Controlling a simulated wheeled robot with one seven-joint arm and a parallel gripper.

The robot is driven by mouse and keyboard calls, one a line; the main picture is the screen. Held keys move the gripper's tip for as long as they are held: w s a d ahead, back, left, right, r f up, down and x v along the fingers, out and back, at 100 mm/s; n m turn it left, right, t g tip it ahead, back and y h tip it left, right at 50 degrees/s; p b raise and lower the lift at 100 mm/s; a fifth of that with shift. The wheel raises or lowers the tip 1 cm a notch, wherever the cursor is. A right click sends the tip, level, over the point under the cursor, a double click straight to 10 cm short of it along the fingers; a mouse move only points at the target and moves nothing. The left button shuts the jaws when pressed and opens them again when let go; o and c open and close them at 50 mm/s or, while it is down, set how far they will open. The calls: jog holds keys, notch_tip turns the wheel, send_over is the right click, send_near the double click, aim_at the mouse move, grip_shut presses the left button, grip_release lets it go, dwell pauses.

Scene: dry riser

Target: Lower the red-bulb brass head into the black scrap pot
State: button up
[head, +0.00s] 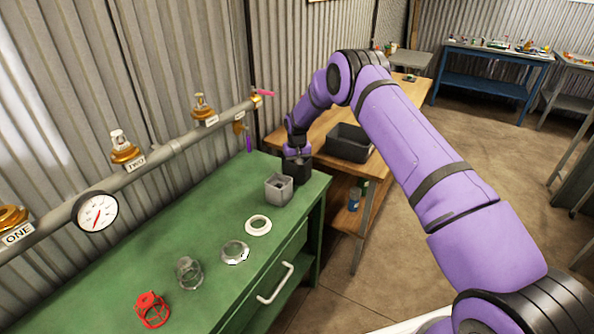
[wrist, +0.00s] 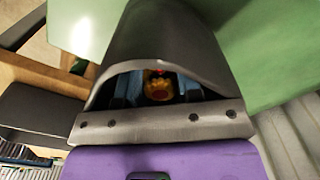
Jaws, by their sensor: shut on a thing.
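The black scrap pot (head: 299,174) stands at the far right end of the green bench. My gripper (head: 297,151) points down at its mouth in the head view, and the fingertips are hidden there. In the wrist view the fingers of my gripper (wrist: 158,90) reach inside the dark wall of the pot (wrist: 178,45). They are shut on the brass head (wrist: 158,89), which shows yellow brass with a speck of red bulb. The head sits below the pot's rim. I cannot tell whether it touches the pot's floor.
A grey pot (head: 278,190) stands close in front of the black pot. A white ring (head: 258,225), a metal ring (head: 235,252), a clear cage (head: 189,273) and a red cage (head: 152,311) lie along the green bench (head: 110,270). A dark bin (head: 349,143) sits on the wooden table.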

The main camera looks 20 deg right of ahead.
jog(key=o, duration=1.1)
notch_tip(320, 180, up, 11)
jog(key=shift+r, duration=0.1)
jog(key=s+d+r+t, duration=0.1)
jog(key=s+r, duration=0.6)
jog(key=r, duration=0.6)
jog(key=s+d+r+t, duration=0.15)
jog(key=s+r, duration=0.45)
jog(key=r, duration=0.6)
jog(key=s+d+r, duration=0.1)
jog(key=s+r, duration=0.4)
jog(key=s, duration=0.3)
jog(key=s+d+r, duration=0.1)
jog(key=s+r, duration=0.5)
jog(key=s, duration=0.2)
jog(key=s+t, duration=0.1)
jog(key=s, duration=0.8)
jog(key=s+d+f, duration=0.1)
jog(key=s, duration=0.8)
jog(key=s+d+t, duration=0.1)
jog(key=s, duration=0.9)
jog(key=shift+d+f+t, duration=0.2)
jog(key=shift+f+t, duration=0.15)
